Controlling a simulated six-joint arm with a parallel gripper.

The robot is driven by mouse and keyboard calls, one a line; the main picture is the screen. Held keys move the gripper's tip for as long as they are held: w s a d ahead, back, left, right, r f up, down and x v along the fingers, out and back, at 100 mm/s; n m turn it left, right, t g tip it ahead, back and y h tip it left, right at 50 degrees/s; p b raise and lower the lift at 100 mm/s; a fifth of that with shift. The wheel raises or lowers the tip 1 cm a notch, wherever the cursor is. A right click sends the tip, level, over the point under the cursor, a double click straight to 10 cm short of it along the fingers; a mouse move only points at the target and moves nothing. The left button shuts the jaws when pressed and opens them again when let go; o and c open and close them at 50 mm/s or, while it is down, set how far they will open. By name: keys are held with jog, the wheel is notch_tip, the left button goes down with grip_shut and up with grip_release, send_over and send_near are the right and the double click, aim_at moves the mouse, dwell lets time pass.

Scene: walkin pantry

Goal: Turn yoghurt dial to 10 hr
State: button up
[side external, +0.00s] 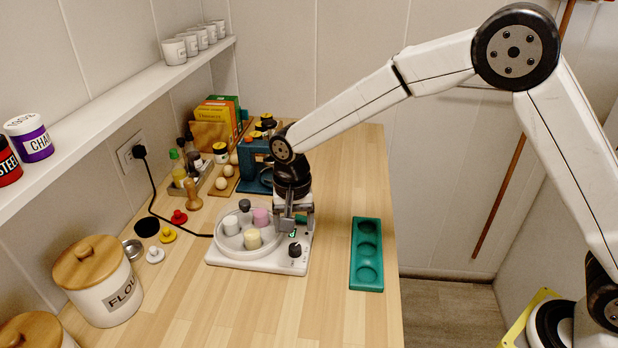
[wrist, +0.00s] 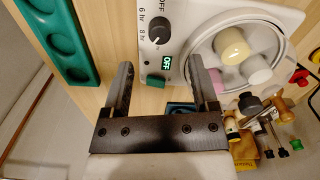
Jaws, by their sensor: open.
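The yoghurt maker (side external: 268,264) is a white base with a clear round tub holding several capped jars. Its black dial (side external: 295,249) sits at the front right corner. In the wrist view the dial (wrist: 160,32) has labels reading OFF, 6 hr and 8 hr around it; a 10 hr label cannot be made out. A pale mark shows on the dial, but its exact setting is unclear. The small display (wrist: 166,62) reads OFF in green. My gripper (wrist: 162,78) is open and empty, its fingers over the panel near a green button (wrist: 155,81), apart from the dial.
A green tray with round hollows (side external: 367,255) lies right of the yoghurt maker. A blue appliance (side external: 257,176) stands behind. A flour canister (side external: 98,281) and coloured knobbed lids (side external: 168,235) are at left. A black cord runs to the wall socket.

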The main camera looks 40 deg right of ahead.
aim_at(295, 246)
jog(key=shift+f, duration=3)
grip_shut()
